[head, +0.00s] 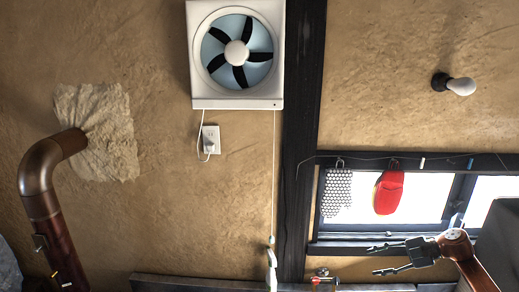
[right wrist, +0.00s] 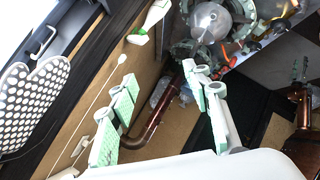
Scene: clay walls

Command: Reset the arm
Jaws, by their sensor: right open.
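My right gripper (head: 373,261) is at the lower right of the head view, on its brown arm, with its fingers pointing left. It is in front of the wall just below the window, apart from the hanging mitts as far as I can tell. Its two fingers, with pale green pads, also show in the right wrist view (right wrist: 160,78). They are spread wide with nothing between them. I cannot make out my left gripper in either view.
A red mitt (head: 388,192) and a dotted mitt (head: 336,192) hang at the window. A white fan (head: 237,95), an outlet (head: 211,139), a bulb (head: 461,86) and a brown pipe (head: 40,190) are on the clay wall. A silver round object (right wrist: 210,22) appears beyond the fingers.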

